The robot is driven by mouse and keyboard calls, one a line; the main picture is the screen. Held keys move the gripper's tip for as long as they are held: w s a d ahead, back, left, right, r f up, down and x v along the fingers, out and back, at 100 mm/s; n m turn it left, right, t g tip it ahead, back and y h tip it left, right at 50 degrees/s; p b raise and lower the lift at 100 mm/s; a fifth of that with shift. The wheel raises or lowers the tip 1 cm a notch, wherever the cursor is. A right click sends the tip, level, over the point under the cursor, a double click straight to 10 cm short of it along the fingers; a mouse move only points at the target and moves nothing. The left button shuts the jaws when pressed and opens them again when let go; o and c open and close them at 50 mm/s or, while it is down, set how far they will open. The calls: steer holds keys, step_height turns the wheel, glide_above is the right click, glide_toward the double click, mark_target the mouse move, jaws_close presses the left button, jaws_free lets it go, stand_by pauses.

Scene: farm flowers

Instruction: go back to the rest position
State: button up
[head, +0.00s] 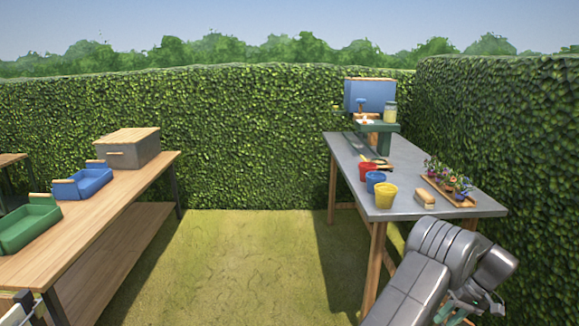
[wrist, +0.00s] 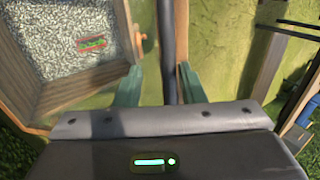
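My arm is folded at the lower right of the head view, beside the near end of the grey-topped table (head: 440,209). My gripper (wrist: 158,82) shows in the wrist view with its two green fingers apart and nothing held between them. A dark post (wrist: 167,40) and a brown wooden post show beyond the gap. In the head view green parts of my gripper show low at the right, partly hidden by my arm.
The grey table carries red, blue and yellow buckets (head: 385,197), a brush (head: 425,198) and potted flowers (head: 449,185). A wooden bench (head: 105,215) with blue and green trays stands left. Open grass (head: 245,260) lies between. A gravel-filled wooden box (wrist: 70,95) is in the wrist view.

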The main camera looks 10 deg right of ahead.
stand_by(0.4)
steer(key=w+p+v, duration=0.1)
steer(key=p+v, duration=0.2)
steer(key=v, duration=1)
steer(key=b+x, duration=0.1)
steer(key=x, duration=0.4)
steer(key=b+x, duration=0.1)
steer(key=x, duration=0.4)
steer(key=b+x, duration=0.2)
steer(key=x, duration=0.3)
steer(key=shift+s+a+f, duration=0.15)
steer(key=shift+s+a, duration=0.3)
steer(key=shift+w+a+f, duration=0.1)
steer(key=shift+a+f, duration=0.35)
steer(key=shift+a, duration=0.1)
steer(key=shift+a, duration=0.1)
